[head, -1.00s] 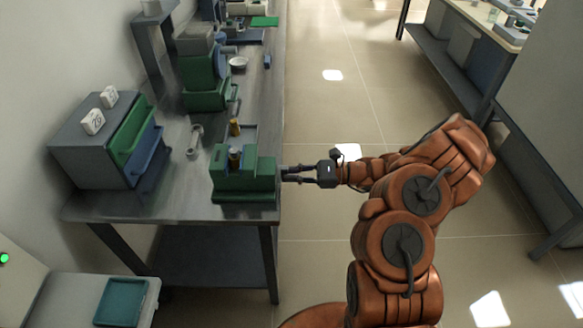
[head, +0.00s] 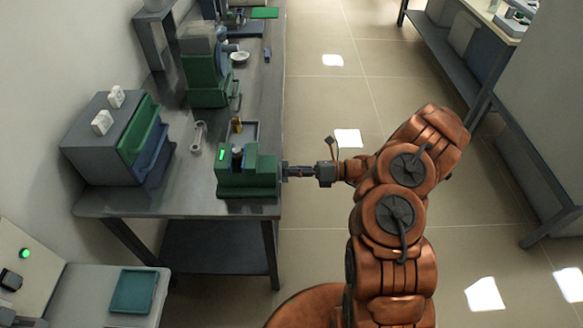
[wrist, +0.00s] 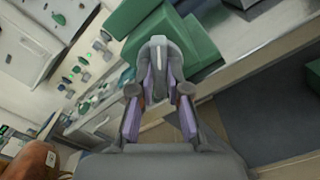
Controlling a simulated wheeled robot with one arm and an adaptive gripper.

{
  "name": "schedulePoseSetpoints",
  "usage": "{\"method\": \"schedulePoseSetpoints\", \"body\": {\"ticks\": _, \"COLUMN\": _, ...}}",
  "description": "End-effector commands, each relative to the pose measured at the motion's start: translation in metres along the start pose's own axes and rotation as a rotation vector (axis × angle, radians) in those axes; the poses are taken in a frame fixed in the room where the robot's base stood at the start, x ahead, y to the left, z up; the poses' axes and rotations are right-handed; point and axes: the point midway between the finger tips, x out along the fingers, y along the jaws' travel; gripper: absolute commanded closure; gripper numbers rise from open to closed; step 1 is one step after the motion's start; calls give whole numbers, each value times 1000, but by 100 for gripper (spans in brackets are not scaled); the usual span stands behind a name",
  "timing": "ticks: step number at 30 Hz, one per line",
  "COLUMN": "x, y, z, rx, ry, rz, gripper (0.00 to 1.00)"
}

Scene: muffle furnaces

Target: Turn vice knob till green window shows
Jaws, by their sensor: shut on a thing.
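The green vice (head: 262,176) stands at the right edge of the steel bench, with a dark cylinder upright in its jaws. A small bright green window (head: 222,155) shows at its left end. My gripper (head: 285,170) reaches it from the right and is shut on the knob at its right side. In the wrist view, my gripper (wrist: 158,82) has a finger on each side of the grey knob (wrist: 158,50), with the vice's green body (wrist: 185,38) behind. The knob is mostly hidden by the gripper in the head view.
A drawer cabinet (head: 92,150) stands left on the bench (head: 190,200). A wrench (head: 198,135), a tray with a brass piece (head: 238,125) and a green machine (head: 207,85) lie or stand behind the vice. The floor to the right is clear.

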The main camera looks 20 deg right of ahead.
Motion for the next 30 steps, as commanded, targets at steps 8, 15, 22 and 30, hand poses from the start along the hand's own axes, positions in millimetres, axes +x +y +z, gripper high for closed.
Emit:
{"method": "schedulePoseSetpoints", "body": {"ticks": 8, "x": 0, "y": 0, "z": 2, "rx": 80, "ry": -2, "rz": -2, "gripper": 100}}
{"method": "schedulePoseSetpoints", "body": {"ticks": 15, "x": 0, "y": 0, "z": 1, "rx": 95, "ry": -2, "rz": -2, "gripper": 100}}
{"method": "schedulePoseSetpoints", "body": {"ticks": 22, "x": 0, "y": -1, "z": 2, "rx": 94, "ry": -2, "rz": -2, "gripper": 100}}
{"method": "schedulePoseSetpoints", "body": {"ticks": 30, "x": 0, "y": 0, "z": 1, "rx": 94, "ry": -1, "rz": -1, "gripper": 60}}
